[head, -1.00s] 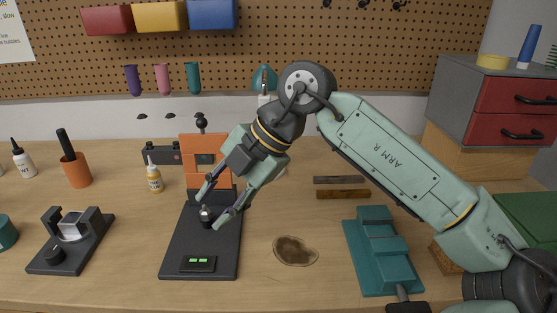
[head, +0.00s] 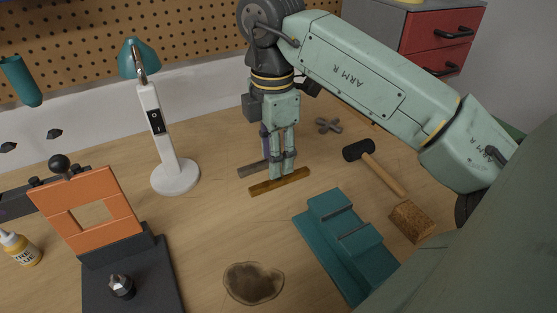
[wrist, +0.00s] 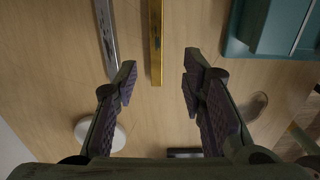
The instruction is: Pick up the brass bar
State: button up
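The brass bar (head: 293,179) lies flat on the wooden bench, beside a grey metal bar (head: 250,170). My gripper (head: 279,172) points down over the brass bar, and its fingers cover part of the grey bar behind. In the wrist view, my gripper (wrist: 160,79) is open, with its fingers well apart. The near end of the brass bar (wrist: 156,40) shows between the fingertips, and the grey bar (wrist: 107,40) lies to its left, by the left finger. Nothing is held. The exact height of the fingertips above the bar is hard to tell.
A teal vise (head: 345,245) stands right of the bars. A white-based lamp (head: 174,177) stands to their left. A mallet (head: 383,168) and a cork block (head: 410,222) lie at the right. A dark stain (head: 253,283) marks the clear bench in front.

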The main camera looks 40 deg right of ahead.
aim_at(276, 180)
jog(key=f, duration=0.2)
jog(key=f+b, duration=0.1)
jog(key=f, duration=0.1)
jog(key=f+b, duration=0.1)
jog(key=f, duration=0.1)
jog(key=shift+w+d+f, duration=0.1)
jog(key=shift+w+d, duration=0.1)
jog(key=shift+d, duration=0.1)
jog(key=shift+c, duration=0.2)
grip_shut()
